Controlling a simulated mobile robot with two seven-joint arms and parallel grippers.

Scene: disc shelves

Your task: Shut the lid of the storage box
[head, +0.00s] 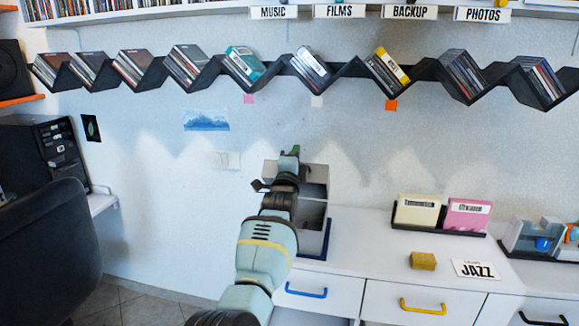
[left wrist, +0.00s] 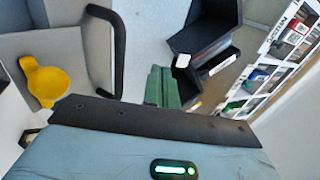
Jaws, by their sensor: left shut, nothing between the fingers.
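The storage box (head: 314,215) is a grey box at the left end of the white counter, partly hidden behind my left arm. A grey panel that looks like its raised lid (head: 316,175) stands upright at its back. My left gripper (head: 290,152), with green fingers, is at the upper left of this panel; I cannot tell whether it touches. Its fingers (left wrist: 163,88) are shut and empty in the left wrist view. My right gripper is not in view.
A black zigzag shelf (head: 281,68) of discs runs along the wall above. Cream and pink disc boxes (head: 418,210), a yellow sponge (head: 423,261) and a JAZZ card (head: 476,269) are on the counter. A dark chair (head: 45,240) stands at left.

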